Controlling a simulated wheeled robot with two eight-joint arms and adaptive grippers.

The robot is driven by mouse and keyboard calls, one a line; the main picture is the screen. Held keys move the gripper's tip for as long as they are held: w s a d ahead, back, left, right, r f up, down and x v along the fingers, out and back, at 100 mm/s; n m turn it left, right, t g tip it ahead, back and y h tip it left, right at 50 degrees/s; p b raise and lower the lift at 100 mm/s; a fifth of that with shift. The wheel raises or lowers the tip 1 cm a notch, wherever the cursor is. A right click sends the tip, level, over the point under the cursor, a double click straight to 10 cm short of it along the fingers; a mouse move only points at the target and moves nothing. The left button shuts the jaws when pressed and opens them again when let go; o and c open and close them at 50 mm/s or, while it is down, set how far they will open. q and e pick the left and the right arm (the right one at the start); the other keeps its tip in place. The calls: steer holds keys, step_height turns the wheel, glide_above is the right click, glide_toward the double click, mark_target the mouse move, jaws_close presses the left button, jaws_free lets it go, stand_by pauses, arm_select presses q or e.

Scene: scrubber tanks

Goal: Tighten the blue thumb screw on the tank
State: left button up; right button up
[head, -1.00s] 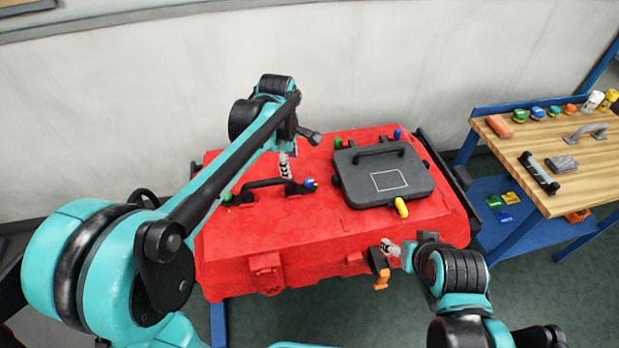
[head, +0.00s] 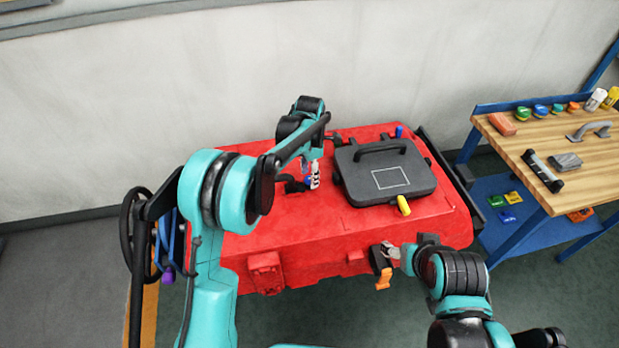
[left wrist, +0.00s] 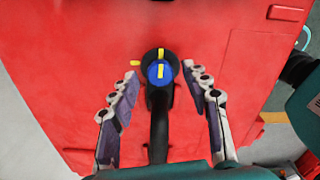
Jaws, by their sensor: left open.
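The red tank (head: 290,235) fills the middle of the head view. A blue thumb screw (left wrist: 160,71) with a yellow mark sits at the end of a black handle (left wrist: 158,125) on the tank, seen in the left wrist view. My left gripper (left wrist: 163,84) is open, its fingers on either side of the handle end and screw, with visible gaps. In the head view, my left gripper (head: 314,178) is over the right end of that handle and partly hides the screw. My right gripper (head: 391,250) is at the tank's front edge; its jaw state is unclear.
A dark lid (head: 385,172) with a handle lies on the tank's right half, a yellow knob (head: 403,206) at its front. An orange-handled latch (head: 383,278) is by my right gripper. A wooden workbench (head: 560,150) with several small items stands at right.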

arm_select(q)
steer(key=shift+f, duration=0.4)
jaws_close()
